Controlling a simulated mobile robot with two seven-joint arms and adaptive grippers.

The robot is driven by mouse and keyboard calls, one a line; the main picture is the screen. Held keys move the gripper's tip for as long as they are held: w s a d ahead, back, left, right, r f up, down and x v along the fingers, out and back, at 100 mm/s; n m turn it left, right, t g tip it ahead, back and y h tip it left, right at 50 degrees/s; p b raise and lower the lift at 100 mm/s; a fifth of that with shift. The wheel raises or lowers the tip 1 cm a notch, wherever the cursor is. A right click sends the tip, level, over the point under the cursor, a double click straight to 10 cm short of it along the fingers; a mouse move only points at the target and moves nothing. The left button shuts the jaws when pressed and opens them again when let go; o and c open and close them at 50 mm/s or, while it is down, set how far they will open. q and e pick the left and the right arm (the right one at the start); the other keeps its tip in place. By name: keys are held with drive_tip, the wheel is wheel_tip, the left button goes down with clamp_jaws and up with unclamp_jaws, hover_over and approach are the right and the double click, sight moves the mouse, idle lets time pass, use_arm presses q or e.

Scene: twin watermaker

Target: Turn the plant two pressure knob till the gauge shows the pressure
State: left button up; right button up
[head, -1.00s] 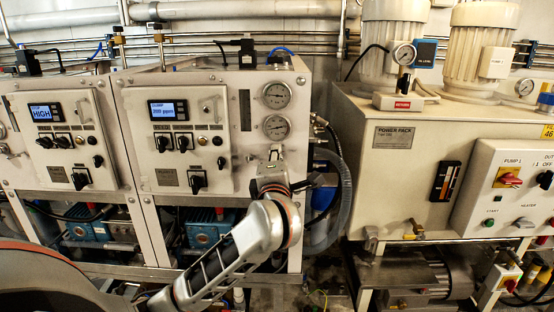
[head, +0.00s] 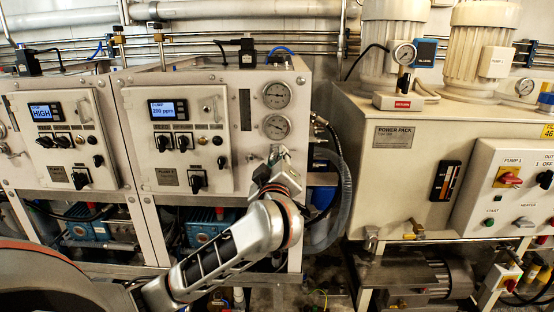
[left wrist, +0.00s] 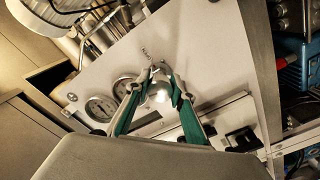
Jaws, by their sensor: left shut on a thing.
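The plant two panel (head: 223,108) is the right one of two white control panels, with a small blue display (head: 168,109) on its door. Two round gauges, an upper one (head: 276,95) and a lower one (head: 276,127), sit at its right side. Their needles are too small to read surely. My left gripper (head: 277,155) is at the panel just below the lower gauge. In the left wrist view, its green-sided fingers (left wrist: 158,82) are closed on a round silvery pressure knob (left wrist: 158,93). The head view hides the knob behind the gripper. My right gripper is not in view.
A grey hose (head: 345,200) hangs close right of the gripper. The cream power pack cabinet (head: 400,165) stands further right. Black switches (head: 197,181) are on the door to the left. Pipes and blue pumps (head: 205,232) lie below.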

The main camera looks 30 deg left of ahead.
use_arm(q)
drive_tip(key=shift+m, duration=2.2)
drive_tip(key=o, duration=1.2)
drive_tip(key=shift+c, duration=0.2)
drive_tip(key=shift+s, duration=0.1)
drive_tip(key=v, duration=1.2)
drive_tip(key=shift+f, duration=0.1)
